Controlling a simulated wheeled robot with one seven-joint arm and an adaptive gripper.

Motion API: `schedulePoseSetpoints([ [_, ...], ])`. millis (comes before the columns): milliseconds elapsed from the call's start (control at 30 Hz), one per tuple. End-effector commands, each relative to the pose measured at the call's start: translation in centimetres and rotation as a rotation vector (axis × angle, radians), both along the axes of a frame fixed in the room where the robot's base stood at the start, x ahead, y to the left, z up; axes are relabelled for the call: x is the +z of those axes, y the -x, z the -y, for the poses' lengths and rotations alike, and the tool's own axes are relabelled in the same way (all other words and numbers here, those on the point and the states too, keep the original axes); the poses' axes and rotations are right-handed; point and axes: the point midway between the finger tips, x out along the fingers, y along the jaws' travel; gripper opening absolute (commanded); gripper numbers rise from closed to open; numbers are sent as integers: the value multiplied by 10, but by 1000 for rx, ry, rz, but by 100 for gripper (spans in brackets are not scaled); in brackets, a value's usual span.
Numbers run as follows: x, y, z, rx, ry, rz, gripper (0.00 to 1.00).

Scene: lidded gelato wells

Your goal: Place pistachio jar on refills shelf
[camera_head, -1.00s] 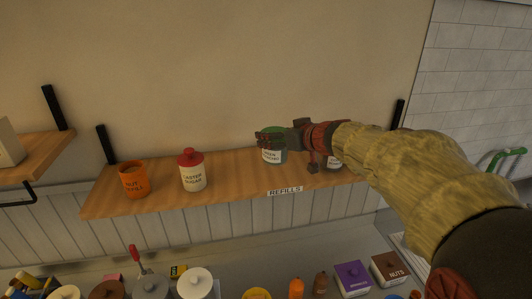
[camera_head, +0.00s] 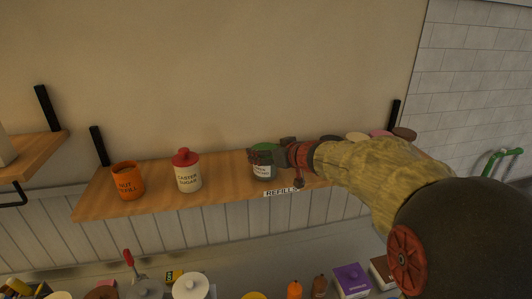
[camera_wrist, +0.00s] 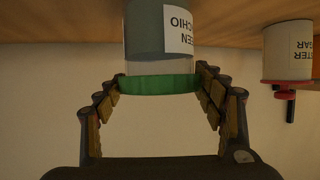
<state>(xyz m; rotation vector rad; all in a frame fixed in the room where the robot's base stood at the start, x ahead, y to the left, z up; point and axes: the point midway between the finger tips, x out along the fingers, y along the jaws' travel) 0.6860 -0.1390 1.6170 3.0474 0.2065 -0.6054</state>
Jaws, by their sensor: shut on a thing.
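The pistachio jar (camera_head: 262,171) has a green lid and a white label, and it is at the refills shelf (camera_head: 225,187), right of the caster sugar jar. In the wrist view the jar (camera_wrist: 160,30) appears upside down, its label partly reading "CHIO". My gripper (camera_head: 262,155) is shut on the jar at its green lid (camera_wrist: 158,84), one finger on each side. The jar looks upright with its base at the shelf board; I cannot tell whether it fully rests there. The "REFILLS" tag (camera_head: 281,192) is on the shelf's front edge.
An orange nut jar (camera_head: 127,183) and a red-lidded caster sugar jar (camera_head: 187,172) stand left on the shelf. Several lids show behind my arm at right. Below is a counter with a purple box (camera_head: 351,280) and a white lidded well (camera_head: 191,286). Shelf between sugar and pistachio is clear.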

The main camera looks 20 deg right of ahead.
Motion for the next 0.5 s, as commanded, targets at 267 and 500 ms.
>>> schedulePoseSetpoints([
  [267, -3, 0, 0, 0, -1, -1, 77],
  [500, -3, 0, 0, 0, -1, -1, 87],
])
